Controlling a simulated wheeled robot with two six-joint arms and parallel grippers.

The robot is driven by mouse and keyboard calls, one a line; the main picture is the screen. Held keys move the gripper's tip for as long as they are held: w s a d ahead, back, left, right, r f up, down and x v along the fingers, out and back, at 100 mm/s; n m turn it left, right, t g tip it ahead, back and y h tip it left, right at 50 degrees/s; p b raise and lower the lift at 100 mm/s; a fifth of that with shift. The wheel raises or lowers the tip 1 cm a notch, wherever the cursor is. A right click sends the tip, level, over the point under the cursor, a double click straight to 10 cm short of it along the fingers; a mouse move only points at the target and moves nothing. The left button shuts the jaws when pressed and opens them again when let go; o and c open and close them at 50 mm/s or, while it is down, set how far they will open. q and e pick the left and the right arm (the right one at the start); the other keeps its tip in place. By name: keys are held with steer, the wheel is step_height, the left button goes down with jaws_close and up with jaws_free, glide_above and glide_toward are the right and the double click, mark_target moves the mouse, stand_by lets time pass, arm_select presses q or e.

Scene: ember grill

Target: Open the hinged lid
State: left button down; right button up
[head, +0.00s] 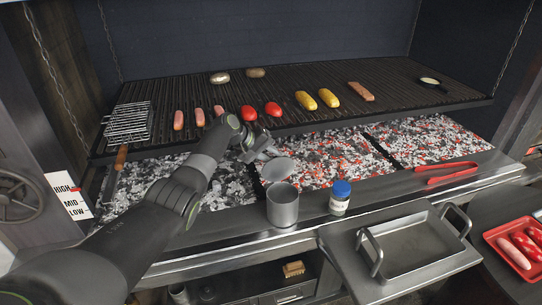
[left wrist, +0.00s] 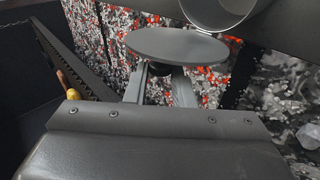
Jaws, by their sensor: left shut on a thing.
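A grey metal canister (head: 283,208) stands upright on the steel ledge in front of the coals. Its round grey lid (head: 277,169) is raised behind the mouth, which looks uncovered in the head view. My left gripper (head: 264,154) is behind the lid, shut on it at its outer side. In the left wrist view the lid (left wrist: 177,46) shows as a flat disc beyond the fingers (left wrist: 160,85), with the canister's rim (left wrist: 222,22) above it. The grip point and the hinge are mostly hidden. My right gripper is not in view.
A blue-capped jar (head: 340,198) stands right of the canister. Red tongs (head: 446,172) lie on the ledge. A handled steel tray (head: 412,247) is at front right. The grill grate (head: 300,85) with several foods is above the glowing coals (head: 325,160).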

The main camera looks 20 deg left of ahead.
arm_select(q)
steer(key=shift+s+f, duration=0.1)
steer(key=shift+f, duration=0.1)
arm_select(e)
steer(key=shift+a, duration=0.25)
arm_select(q)
steer(key=c, duration=1.5)
jaws_free()
steer(key=shift+o, duration=1.3)
steer(key=shift+a, duration=0.1)
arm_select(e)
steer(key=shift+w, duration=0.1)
arm_select(q)
steer(key=shift+r, duration=0.15)
steer(key=b+v, duration=0.3)
steer(key=v, duration=1.4)
steer(key=shift+a, duration=0.15)
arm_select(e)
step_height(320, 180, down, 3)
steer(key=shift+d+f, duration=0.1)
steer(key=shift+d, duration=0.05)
